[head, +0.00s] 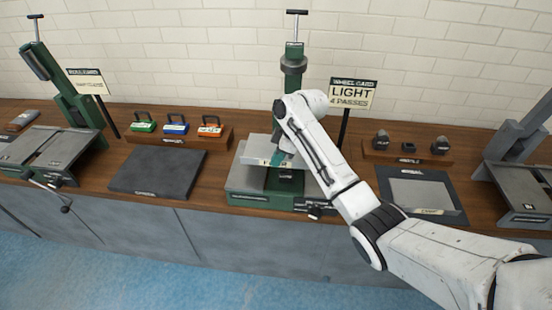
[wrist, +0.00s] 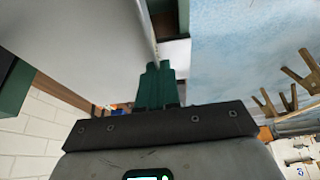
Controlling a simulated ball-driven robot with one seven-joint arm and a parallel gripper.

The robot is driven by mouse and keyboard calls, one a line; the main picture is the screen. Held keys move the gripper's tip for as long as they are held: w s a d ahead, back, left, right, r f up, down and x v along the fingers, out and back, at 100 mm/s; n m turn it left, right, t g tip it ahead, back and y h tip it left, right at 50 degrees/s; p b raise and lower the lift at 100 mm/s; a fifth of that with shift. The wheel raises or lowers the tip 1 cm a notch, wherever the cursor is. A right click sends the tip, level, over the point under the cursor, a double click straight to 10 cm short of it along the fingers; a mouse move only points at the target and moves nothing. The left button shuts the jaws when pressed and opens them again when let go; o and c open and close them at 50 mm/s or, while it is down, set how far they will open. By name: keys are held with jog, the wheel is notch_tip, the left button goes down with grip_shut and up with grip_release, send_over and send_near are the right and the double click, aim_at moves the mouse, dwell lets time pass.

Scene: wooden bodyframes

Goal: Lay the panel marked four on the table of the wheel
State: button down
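The wheel machine (head: 293,62) is a green column at the middle of the counter, next to a sign (head: 353,95) reading "WHEEL CARD LIGHT 4 PASSES". Its grey table (head: 243,180) sits low in front, on a green base. A light grey panel (head: 257,148) is above that table, with a small label on its front edge, too small to read. My gripper (head: 279,158) is at the panel's front edge, its green fingers close together on it. In the wrist view the panel (wrist: 85,35) fills the upper left and meets the fingertips (wrist: 158,68). Whether the panel touches the table is unclear.
A bare dark mat (head: 157,173) lies left of the wheel; a rack (head: 205,137) holds green, blue and orange handled tools behind it. At right, a dark tray (head: 447,196) holds a grey sheet, before a rack (head: 385,154) of dark pieces. Other machines stand at both ends.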

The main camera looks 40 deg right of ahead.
jog(key=shift+f+b, duration=1.5)
jog(key=shift+f, duration=0.45)
jog(key=shift+f+b, duration=0.45)
jog(key=shift+f, duration=0.45)
jog(key=shift+f+p, duration=0.2)
jog(key=shift+p, duration=0.15)
jog(key=c, duration=0.7)
grip_release()
jog(key=shift+r, duration=0.1)
jog(key=shift+r+p, duration=2)
jog(key=shift+r, duration=1.4)
